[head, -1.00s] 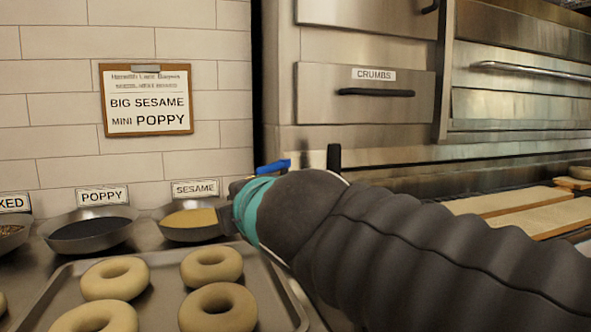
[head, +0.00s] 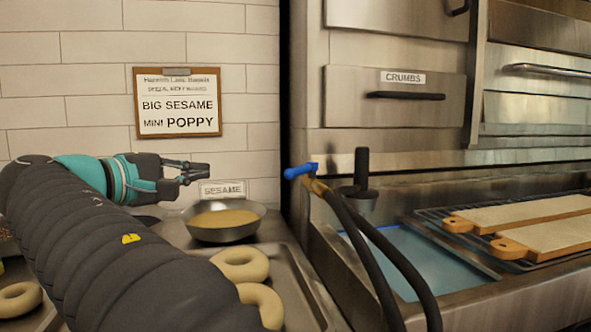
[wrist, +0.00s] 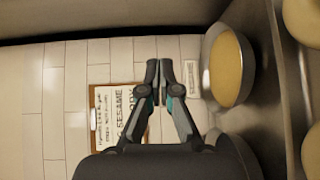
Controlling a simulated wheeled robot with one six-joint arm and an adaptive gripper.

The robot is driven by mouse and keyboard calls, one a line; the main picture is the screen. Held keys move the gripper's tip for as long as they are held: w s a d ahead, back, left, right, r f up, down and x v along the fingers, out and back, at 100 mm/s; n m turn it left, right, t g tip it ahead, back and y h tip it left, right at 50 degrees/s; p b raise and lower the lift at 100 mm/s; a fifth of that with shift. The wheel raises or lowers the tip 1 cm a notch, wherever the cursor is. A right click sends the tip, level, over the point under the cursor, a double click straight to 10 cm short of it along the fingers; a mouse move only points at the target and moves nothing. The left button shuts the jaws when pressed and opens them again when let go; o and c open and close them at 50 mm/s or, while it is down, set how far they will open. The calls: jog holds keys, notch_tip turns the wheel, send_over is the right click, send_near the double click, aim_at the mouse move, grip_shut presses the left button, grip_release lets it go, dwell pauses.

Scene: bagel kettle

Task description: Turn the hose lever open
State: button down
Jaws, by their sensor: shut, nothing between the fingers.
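The blue hose lever (head: 299,171) sits on a brass fitting (head: 318,187) at the top of a black hose (head: 375,245), in the middle of the head view at the kettle's left corner. The lever points to the left. My gripper (head: 205,173) is to the left of the lever and apart from it, above the sesame bowl. It is shut and empty. In the wrist view my gripper (wrist: 159,64) has its fingers together in front of the tiled wall. The lever is not in the wrist view.
The sesame bowl (head: 243,232) stands below my gripper, beside a tray (head: 297,290) of bagels. A water-filled kettle (head: 430,258) lies right of the hose. A black upright handle (head: 361,170) stands close to the lever. Boards (head: 530,213) rest on a rack at right.

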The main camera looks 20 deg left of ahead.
jog(key=w+d+m+h+b, duration=0.1)
jog(key=w+d+m+h, duration=0.2)
jog(key=w+d, duration=0.4)
jog(key=shift+w+d+m+g, duration=0.15)
jog(key=shift+d+m+g, duration=0.45)
jog(key=shift+d, duration=1.9)
jog(key=shift+t+b, duration=0.3)
